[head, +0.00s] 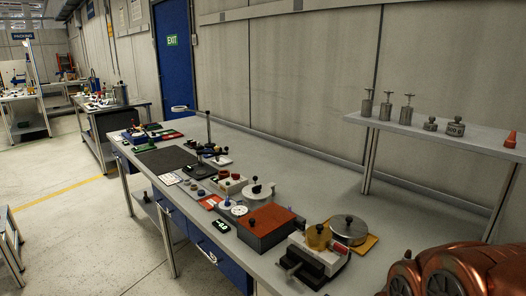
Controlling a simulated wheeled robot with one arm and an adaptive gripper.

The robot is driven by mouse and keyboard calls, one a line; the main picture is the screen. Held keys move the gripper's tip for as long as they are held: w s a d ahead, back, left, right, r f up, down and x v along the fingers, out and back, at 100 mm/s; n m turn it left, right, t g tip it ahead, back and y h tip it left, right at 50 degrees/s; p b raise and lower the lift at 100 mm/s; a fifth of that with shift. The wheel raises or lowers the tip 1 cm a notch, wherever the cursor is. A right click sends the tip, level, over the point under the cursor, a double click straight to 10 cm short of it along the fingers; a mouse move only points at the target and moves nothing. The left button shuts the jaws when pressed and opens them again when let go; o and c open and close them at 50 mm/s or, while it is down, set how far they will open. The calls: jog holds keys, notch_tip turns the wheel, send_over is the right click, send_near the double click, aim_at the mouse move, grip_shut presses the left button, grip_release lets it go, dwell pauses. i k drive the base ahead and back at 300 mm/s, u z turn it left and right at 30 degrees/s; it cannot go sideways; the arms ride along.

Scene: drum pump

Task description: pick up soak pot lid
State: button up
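A round silver pot with a flat metal lid (349,227) stands on the workbench at the lower middle right. The lid has a small dark knob on top and appears to rest on the pot. I take this to be the soak pot lid, but no label shows. The pot sits on a yellow-orange mat (371,243). Copper-coloured rounded parts of my arm fill the lower right corner, right of the pot and apart from it. My gripper's fingers do not show.
A grey vise-like block with a yellow knob (318,237) stands close left of the pot. A red-topped box (266,221) is farther left. A raised shelf (436,129) holds several metal weights and an orange piece. The bench (310,176) is clear behind the pot.

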aim_at(352, 230)
jog(key=u, duration=2.1)
jog(key=i, duration=0.9)
jog(key=z, duration=1.95)
jog(key=i, duration=0.5)
jog(key=z, duration=0.05)
